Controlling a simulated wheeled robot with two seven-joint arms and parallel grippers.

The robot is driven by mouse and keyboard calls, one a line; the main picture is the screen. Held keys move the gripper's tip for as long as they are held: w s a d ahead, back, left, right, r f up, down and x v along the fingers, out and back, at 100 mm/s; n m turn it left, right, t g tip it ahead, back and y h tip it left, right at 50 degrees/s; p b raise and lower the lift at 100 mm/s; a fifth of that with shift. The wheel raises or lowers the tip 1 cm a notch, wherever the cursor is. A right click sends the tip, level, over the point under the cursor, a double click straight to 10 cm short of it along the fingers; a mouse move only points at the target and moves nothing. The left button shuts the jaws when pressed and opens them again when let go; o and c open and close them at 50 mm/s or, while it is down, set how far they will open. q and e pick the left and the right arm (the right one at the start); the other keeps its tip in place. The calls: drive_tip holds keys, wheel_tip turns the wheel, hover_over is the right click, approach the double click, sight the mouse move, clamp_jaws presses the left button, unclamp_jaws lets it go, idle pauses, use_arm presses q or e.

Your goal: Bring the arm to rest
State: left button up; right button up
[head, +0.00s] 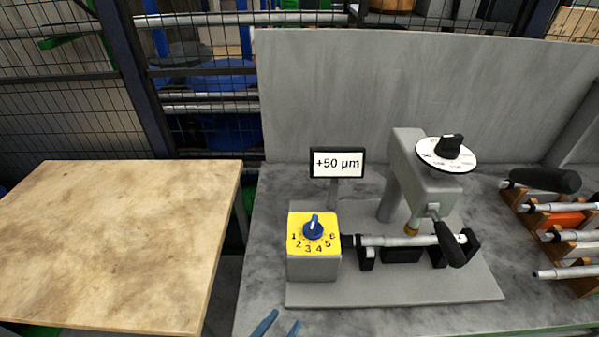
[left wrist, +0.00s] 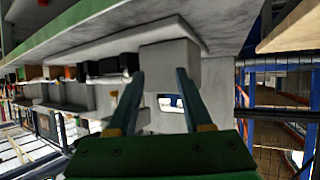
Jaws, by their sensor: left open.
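My left gripper (head: 285,318) shows only as two blue fingertips at the bottom edge of the head view, in front of the grinder's base plate. The fingertips are apart and hold nothing that I can see. In the left wrist view the left gripper (left wrist: 160,74) has its two dark fingers spread, with a grey block (left wrist: 170,56) behind them. Whether they touch that block cannot be told. The rest of my left arm is outside the head view. My right gripper is in neither view.
The grinder's base plate (head: 440,293) carries a yellow dial box (head: 298,262), a clamped shaft (head: 400,240) and a grey grinding head (head: 420,180) with a black lever (head: 450,243). A display (head: 337,163) reads +50 µm. Shaft racks (head: 560,221) stand right. A wooden table (head: 110,245) is bare.

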use_arm(q)
drive_tip(key=s+a+f+n+g+y, duration=0.2)
drive_tip(key=s+a+g+y, duration=0.15)
drive_tip(key=a, duration=0.35)
drive_tip(key=s+a+f+n+g+y, duration=0.1)
drive_tip(key=s+a+g+y, duration=0.1)
drive_tip(key=s+a+g, duration=0.35)
wheel_tip(320, 180, down, 18)
drive_tip(key=s, duration=0.2)
drive_tip(key=s+a+f+g, duration=0.1)
drive_tip(key=s+a+f, duration=0.1)
drive_tip(key=s+f, duration=0.7)
drive_tip(key=shift+s+a+f, duration=0.15)
drive_tip(key=shift+s+a, duration=0.25)
drive_tip(key=shift+s, duration=0.55)
drive_tip(key=shift+o, duration=0.2)
